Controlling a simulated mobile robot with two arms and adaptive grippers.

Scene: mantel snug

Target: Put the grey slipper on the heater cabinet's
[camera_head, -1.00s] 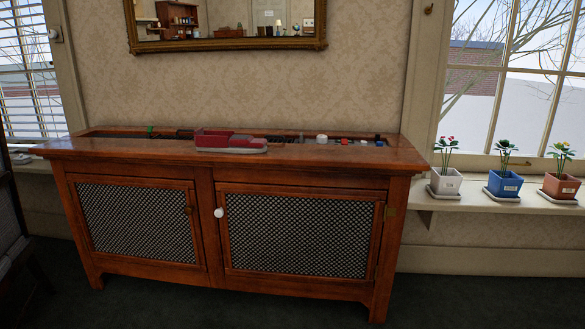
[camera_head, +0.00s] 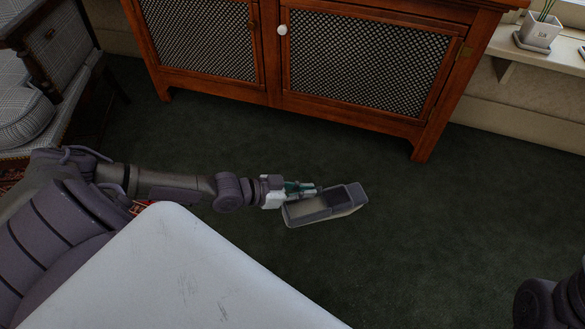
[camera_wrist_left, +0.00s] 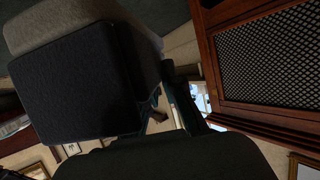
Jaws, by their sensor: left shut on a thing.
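The grey slipper (camera_head: 322,207) is in my left gripper (camera_head: 303,188), which is shut on its edge, in front of the heater cabinet. In the left wrist view the slipper (camera_wrist_left: 85,80) fills the upper left, dark and close to the camera. The heater cabinet (camera_head: 268,70) is brown wood with two mesh doors and a white knob; its top is out of the head view now. Its mesh door also shows in the left wrist view (camera_wrist_left: 265,60). My right gripper is not in view.
A chair with a checked cushion (camera_head: 22,115) stands at the left. A white flowerpot (camera_head: 540,30) stands on the window sill (camera_head: 512,45) at the upper right. Dark green carpet (camera_head: 440,220) lies open between me and the cabinet.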

